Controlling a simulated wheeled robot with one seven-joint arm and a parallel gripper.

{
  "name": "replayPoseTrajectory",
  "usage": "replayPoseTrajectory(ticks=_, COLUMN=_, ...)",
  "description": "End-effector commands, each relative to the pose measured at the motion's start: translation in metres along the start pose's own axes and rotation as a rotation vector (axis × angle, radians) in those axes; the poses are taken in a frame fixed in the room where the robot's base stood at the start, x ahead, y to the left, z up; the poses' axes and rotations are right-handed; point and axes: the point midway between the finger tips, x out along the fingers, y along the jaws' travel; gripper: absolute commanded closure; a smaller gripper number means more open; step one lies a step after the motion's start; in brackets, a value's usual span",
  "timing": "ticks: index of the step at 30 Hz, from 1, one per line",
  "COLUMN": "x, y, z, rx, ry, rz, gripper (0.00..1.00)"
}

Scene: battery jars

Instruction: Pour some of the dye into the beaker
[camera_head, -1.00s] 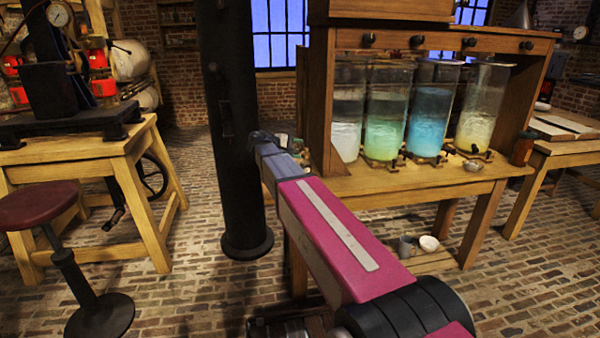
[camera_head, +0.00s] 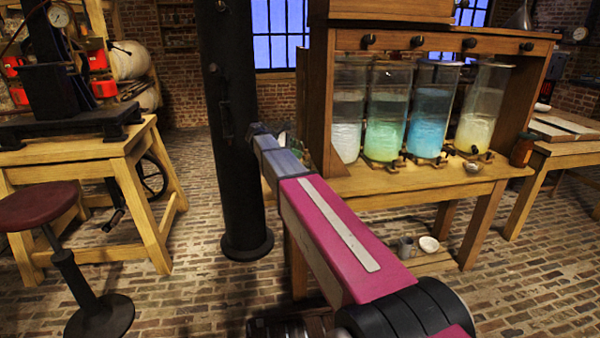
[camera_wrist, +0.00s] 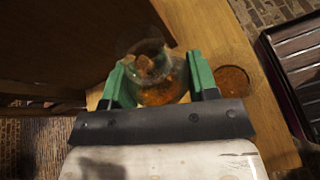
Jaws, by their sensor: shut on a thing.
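In the wrist view, my gripper (camera_wrist: 160,62) has its two green fingers on either side of a round clear glass vessel (camera_wrist: 161,92) and is shut on it. Orange-brown dye shows in the glass, with darker patches near its mouth. To the right, apart from the held glass, a round shape with orange-brown inside (camera_wrist: 232,82) is on the wooden tabletop. I cannot tell whether it is the beaker or a flat dish. In the head view, my arm hides the gripper and held glass.
The wooden bench (camera_head: 400,183) carries tall glass jars with white, green (camera_head: 385,135), blue and yellow liquids. A small metal bowl (camera_head: 473,167) and brown bottle (camera_head: 522,150) stand at its right. A black column (camera_head: 235,150) stands close left of my arm. A stool (camera_head: 50,208) is farther left.

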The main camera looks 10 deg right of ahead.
Motion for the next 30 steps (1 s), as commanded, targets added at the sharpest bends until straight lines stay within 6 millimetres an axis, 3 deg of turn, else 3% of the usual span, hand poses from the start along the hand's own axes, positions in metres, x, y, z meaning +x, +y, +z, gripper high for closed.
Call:
replayPoseTrajectory(ticks=12, x=-0.007, y=0.011, z=0.011, rx=-0.214, ry=-0.047, rz=-0.089, gripper=0.73)
replayPoseTrajectory(ticks=30, x=-0.007, y=0.011, z=0.013, rx=-0.237, ry=-0.052, rz=-0.098, gripper=0.73)
